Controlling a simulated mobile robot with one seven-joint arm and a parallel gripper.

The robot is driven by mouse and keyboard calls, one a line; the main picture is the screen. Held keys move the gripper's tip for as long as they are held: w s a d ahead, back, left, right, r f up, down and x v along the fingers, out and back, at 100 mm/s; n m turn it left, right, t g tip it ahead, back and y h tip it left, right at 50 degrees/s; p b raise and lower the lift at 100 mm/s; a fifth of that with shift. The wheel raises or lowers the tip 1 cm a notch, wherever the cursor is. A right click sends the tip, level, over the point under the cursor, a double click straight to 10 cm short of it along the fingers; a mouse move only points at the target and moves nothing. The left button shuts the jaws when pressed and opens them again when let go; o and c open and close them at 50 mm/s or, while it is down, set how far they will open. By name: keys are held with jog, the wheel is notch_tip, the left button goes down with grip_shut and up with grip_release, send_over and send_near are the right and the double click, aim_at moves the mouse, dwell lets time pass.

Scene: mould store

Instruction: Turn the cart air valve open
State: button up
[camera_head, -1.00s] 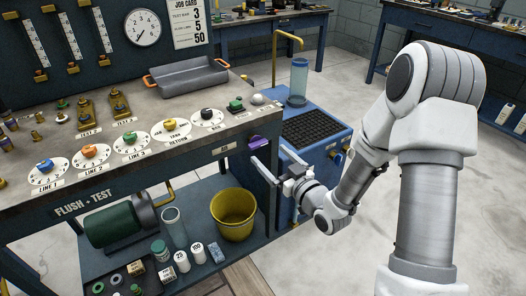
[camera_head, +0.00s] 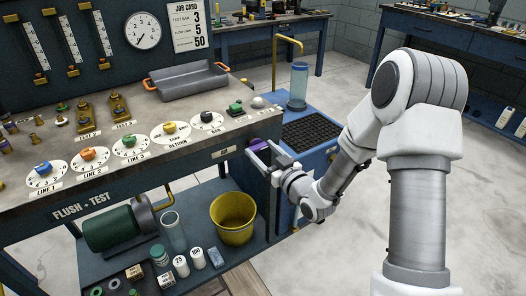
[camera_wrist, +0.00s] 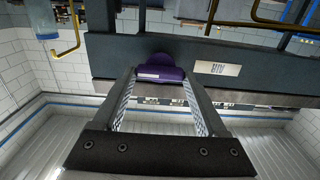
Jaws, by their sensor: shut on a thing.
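A purple knob (camera_head: 259,146) sits on the front right end of the bench, beside a small plate. In the wrist view the purple knob (camera_wrist: 162,70) stands between the tips of my two fingers, and a pale mark shows on its face. My gripper (camera_head: 270,152) is shut on this knob, and it fills the space between the fingertips in the wrist view (camera_wrist: 163,80). Part of the knob is hidden by the fingers in the head view.
A blue cart (camera_head: 307,165) with a black grid top stands just right of the bench, close to my arm. A clear cylinder (camera_head: 298,86) and a yellow pipe (camera_head: 288,41) rise behind it. A yellow bucket (camera_head: 233,218) sits on the lower shelf. The floor at right is clear.

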jog(key=c, duration=0.4)
jog(key=shift+o, duration=0.2)
jog(key=m, duration=0.4)
jog(key=shift+d+m, duration=0.15)
jog(key=shift+m, duration=0.15)
jog(key=m+p, duration=0.1)
jog(key=m, duration=0.2)
jog(key=shift+m, duration=0.4)
jog(key=m+p, duration=0.2)
jog(key=m, duration=0.3)
jog(key=shift+f+m+p, duration=0.15)
jog(key=shift+m+p, duration=0.5)
jog(key=shift+m, duration=1.65)
